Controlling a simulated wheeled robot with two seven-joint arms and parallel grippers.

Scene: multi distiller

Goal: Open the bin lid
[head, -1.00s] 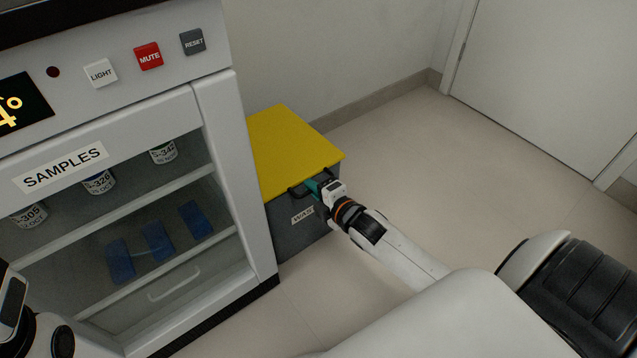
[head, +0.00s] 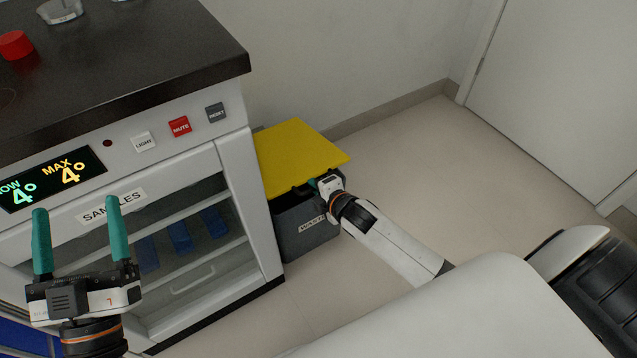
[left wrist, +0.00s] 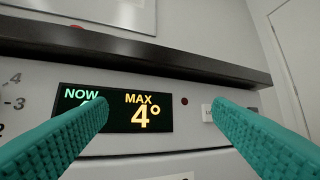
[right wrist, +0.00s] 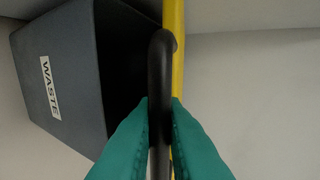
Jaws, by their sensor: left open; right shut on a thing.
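The waste bin (head: 300,240) is a dark grey box with a WASTE label, standing on the floor beside the sample fridge. Its yellow lid (head: 297,152) is tilted up at the front, and a dark gap shows between lid and box; the bin (right wrist: 65,75) and the gap also show in the right wrist view. My right gripper (head: 324,185) is shut on the black lid handle (right wrist: 160,90), with one teal finger on each side of it. My left gripper (head: 78,225) is open and empty in front of the fridge's display panel.
The sample fridge (head: 245,190) stands close left of the bin, with a dark worktop (head: 120,70) above holding a red object (head: 15,45). A wall is behind the bin. Floor (head: 430,170) to the right is clear up to a white door (head: 560,90).

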